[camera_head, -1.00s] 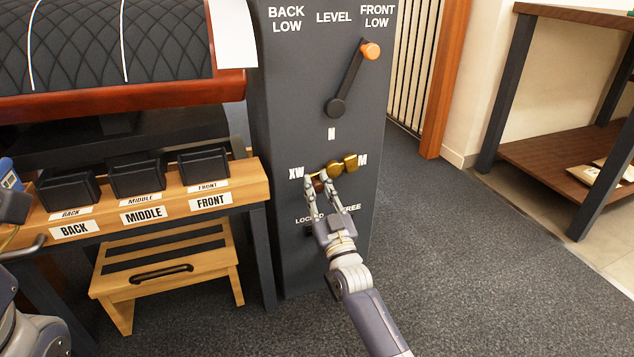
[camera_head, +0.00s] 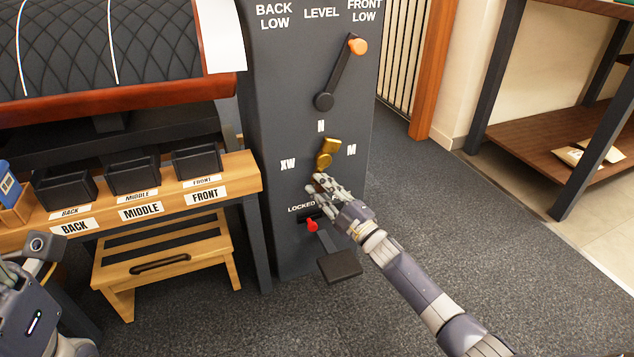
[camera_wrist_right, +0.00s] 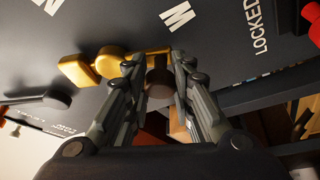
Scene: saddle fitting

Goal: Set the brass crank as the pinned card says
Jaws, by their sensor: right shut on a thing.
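The brass crank (camera_head: 324,160) is on the dark panel among the marks N, XW and M. Its flat brass block points up, slightly right of straight, toward the N mark (camera_head: 321,126). Its other end runs down to a brown knob, which shows in the right wrist view (camera_wrist_right: 158,88). My right gripper (camera_head: 322,184) is shut on this knob below the hub, its fingers on either side. The XW mark (camera_head: 287,165) and M mark (camera_head: 351,150) flank the crank. A white sheet (camera_head: 219,36) hangs at the panel's upper left; no writing is readable on it. My left gripper's fingers are not visible.
A black level lever with an orange knob (camera_head: 358,46) is above the crank. A red-tipped lever (camera_head: 312,225) at LOCKED and a black pedal (camera_head: 340,265) are below. A wooden shelf with black bins (camera_head: 132,176) and a step stool (camera_head: 165,258) stand left. Carpet at right is clear.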

